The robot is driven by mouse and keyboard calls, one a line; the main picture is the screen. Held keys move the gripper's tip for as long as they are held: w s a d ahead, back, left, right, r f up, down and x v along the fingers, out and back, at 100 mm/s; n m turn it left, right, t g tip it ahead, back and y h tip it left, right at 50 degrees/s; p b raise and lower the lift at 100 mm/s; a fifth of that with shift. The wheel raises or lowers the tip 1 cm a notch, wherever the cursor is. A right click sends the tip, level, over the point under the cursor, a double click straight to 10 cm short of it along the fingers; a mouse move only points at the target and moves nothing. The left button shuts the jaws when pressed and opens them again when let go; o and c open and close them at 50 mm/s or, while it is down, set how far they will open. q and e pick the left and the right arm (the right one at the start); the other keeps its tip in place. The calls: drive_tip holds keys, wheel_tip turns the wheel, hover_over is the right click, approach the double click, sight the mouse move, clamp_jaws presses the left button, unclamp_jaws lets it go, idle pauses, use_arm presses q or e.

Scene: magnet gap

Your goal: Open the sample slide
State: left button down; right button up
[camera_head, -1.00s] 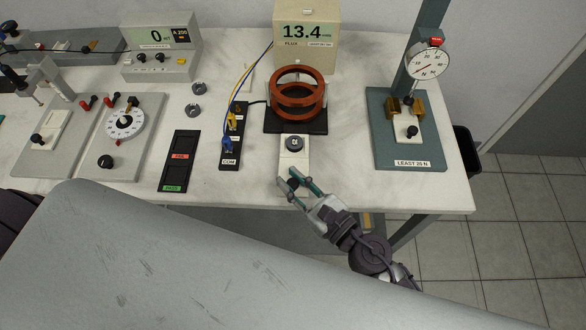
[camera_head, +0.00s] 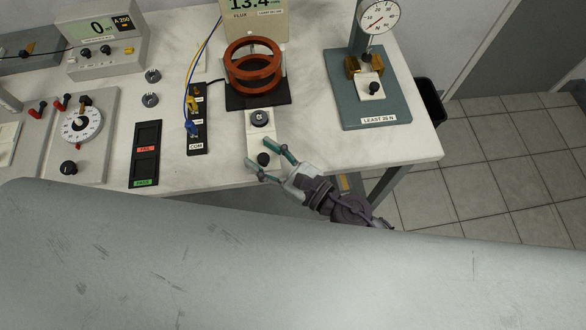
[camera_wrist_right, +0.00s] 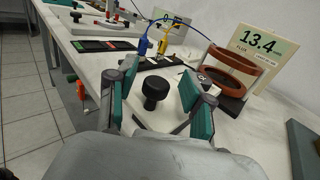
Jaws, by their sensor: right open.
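The sample slide (camera_head: 259,135) is a narrow white plate in front of the copper coils (camera_head: 254,66). A grey disc (camera_head: 259,118) sits on it, and a black knob (camera_head: 264,158) stands at its near end by the table's front edge. My right gripper (camera_head: 258,153) is open, with one teal-padded finger on either side of the knob. In the right wrist view the knob (camera_wrist_right: 155,91) stands between the open fingers, with gaps visible beside it. My left gripper is not in view.
A cream flux meter (camera_head: 256,14) stands behind the coils. Left of the slide are a black socket strip (camera_head: 197,135) with blue and yellow leads and a black pass/fail tray (camera_head: 146,150). A green gauge stand (camera_head: 372,105) is at the right. The table between them is bare.

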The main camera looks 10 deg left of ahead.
drive_tip(key=v, duration=1.1)
drive_tip(key=shift+s+d, duration=0.15)
drive_tip(key=shift+d, duration=0.2)
